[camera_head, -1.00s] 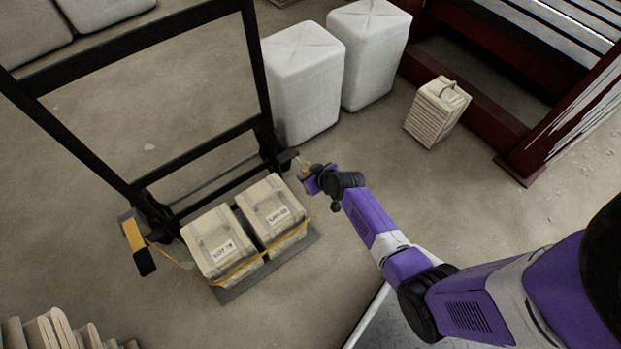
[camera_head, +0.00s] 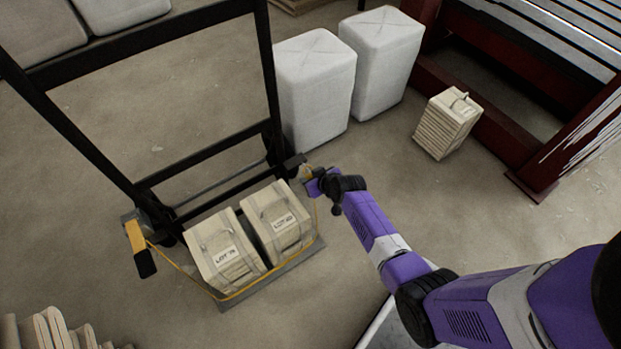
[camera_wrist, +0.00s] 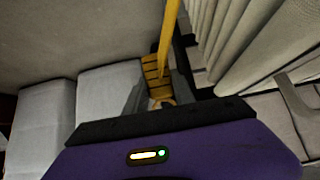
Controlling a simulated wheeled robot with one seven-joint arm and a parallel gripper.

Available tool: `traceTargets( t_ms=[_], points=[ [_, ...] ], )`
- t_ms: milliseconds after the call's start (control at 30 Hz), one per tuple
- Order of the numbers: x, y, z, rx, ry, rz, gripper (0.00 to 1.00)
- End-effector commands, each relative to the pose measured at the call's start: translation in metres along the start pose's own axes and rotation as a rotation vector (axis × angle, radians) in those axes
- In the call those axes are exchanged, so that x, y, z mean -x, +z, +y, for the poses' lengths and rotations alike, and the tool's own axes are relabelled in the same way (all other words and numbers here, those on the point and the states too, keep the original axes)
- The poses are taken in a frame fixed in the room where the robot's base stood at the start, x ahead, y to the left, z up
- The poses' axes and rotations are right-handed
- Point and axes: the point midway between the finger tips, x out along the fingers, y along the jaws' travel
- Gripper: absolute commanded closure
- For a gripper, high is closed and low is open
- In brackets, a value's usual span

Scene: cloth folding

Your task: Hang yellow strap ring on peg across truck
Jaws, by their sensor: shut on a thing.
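The black hand truck (camera_head: 158,175) carries two strapped cream bundles, labelled LOT, on its grey toe plate (camera_head: 265,290). A yellow strap (camera_head: 185,272) runs from a yellow and black buckle (camera_head: 140,248) at the truck's left side, low around the front of the bundles, to my gripper (camera_head: 308,176) at the right. In the wrist view my gripper (camera_wrist: 160,92) is shut on the strap's yellow ring end (camera_wrist: 160,100), with the strap rising from it. My gripper is beside a short dark stub (camera_head: 294,162), likely the peg, on the right upright. Whether the ring touches it is unclear.
Two white wrapped blocks (camera_head: 315,85) stand just behind the truck's right upright. A cream bundle (camera_head: 447,122) sits on the floor near a dark red rack (camera_head: 490,130). More bundles (camera_head: 45,330) lie at lower left.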

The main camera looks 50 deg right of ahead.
Motion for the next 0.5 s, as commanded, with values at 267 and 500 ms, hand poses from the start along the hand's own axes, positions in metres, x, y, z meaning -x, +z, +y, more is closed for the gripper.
traceTargets(
  t_ms=[267, 500],
  points=[
    [0.0001, -0.0002, 0.0001, 0.0, 0.0, 0.001, 1.0],
    [0.0001, 0.0, 0.0001, 0.0, 0.0, 0.0, 0.44]
  ],
)
